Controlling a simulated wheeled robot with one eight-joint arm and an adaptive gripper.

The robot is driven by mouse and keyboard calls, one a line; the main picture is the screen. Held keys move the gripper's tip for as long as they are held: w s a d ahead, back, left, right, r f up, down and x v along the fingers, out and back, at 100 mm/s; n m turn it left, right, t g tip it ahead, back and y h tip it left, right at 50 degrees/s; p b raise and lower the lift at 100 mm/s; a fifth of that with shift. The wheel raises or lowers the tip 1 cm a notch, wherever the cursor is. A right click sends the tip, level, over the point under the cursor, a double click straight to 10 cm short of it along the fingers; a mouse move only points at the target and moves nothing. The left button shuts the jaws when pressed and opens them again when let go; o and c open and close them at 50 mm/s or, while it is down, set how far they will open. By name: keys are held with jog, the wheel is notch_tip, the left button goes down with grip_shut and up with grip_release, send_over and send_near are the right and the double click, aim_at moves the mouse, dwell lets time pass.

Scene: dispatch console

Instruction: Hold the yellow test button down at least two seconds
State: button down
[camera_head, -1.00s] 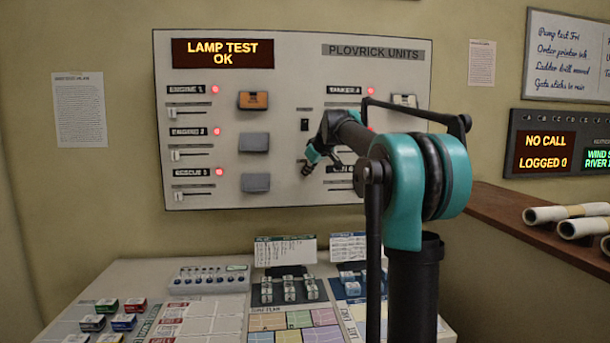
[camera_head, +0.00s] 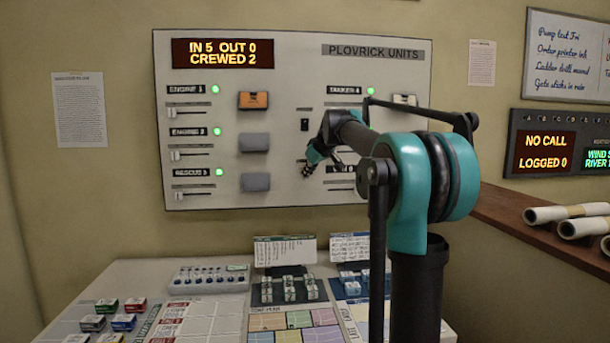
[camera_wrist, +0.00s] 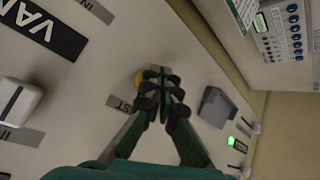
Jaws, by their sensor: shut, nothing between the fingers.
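The yellow test button (camera_wrist: 139,78) shows as a small yellow edge in the wrist view, next to a label ending in "ST". My gripper's fingertips (camera_wrist: 160,80) are closed together with nothing between them and cover most of the button. I cannot tell whether they touch it. In the head view my gripper (camera_head: 322,160) is in front of the middle of the units panel (camera_head: 285,190), and the button is hidden behind my arm. The panel display (camera_head: 222,53) reads "IN 5 OUT 0 CREWED 2". The visible unit lamps, such as the top left one (camera_head: 215,89), are green.
An orange block (camera_head: 253,100) and grey blocks (camera_head: 254,142) stick out of the panel left of my gripper. A desk (camera_head: 130,268) with small coloured blocks lies below. A brown shelf (camera_head: 510,222) with paper rolls (camera_head: 553,213) is on the right.

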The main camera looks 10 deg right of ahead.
jog(key=shift+s, duration=0.3)
jog(key=shift+s, duration=2.4)
